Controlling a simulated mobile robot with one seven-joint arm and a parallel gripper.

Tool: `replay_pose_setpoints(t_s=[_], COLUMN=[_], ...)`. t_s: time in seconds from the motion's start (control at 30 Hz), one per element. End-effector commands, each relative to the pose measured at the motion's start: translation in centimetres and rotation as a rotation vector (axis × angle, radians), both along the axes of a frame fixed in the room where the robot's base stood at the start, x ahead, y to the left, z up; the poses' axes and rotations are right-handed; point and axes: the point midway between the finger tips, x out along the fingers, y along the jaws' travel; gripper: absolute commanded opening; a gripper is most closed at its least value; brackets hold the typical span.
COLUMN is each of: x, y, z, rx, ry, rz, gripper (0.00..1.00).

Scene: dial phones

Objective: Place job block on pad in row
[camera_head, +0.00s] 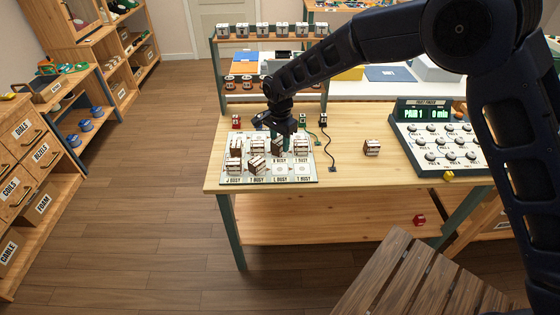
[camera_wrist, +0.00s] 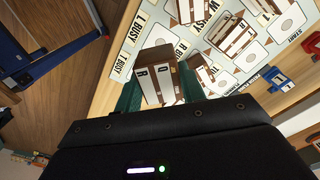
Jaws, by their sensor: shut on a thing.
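My gripper (camera_head: 279,126) is over the back part of the white pad board (camera_head: 318,180). In the wrist view, its two teal fingers (camera_wrist: 159,88) are shut on a brown-and-white job block (camera_wrist: 158,77). The held block's face has small dark lettering. I cannot tell whether it touches the board. Several similar job blocks (camera_head: 234,165) stand on the board in rows, some close beside the gripper. Another job block (camera_head: 371,148) stands on the table to the right of the board.
The wooden table (camera_head: 350,180) is clear around the lone block. A dial panel (camera_head: 445,140) with a lit display stands at the right. A rack (camera_head: 264,60) of blocks stands behind.

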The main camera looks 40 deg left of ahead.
Motion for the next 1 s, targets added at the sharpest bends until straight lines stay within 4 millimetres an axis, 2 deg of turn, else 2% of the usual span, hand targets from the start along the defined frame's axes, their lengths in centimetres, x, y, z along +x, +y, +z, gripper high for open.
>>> replay_pose_setpoints(t_s=[0.1,0.2,0.47,0.7,0.8,1.0], x=[0.0,0.0,0.0,0.0,0.0,0.0], y=[-0.1,-0.1,0.0,0.0,0.0,0.0], z=[-2.5,-3.9,-5.4,-8.5,-9.1,-9.1], rx=[-0.003,-0.001,0.0,-0.001,0.0,0.0], ry=[0.0,0.0,0.0,0.0,0.0,0.0], rz=[0.0,-0.001,-0.001,-0.001,-0.001,-0.001], gripper=[0.16,0.16,0.16,0.16,0.16,0.16])
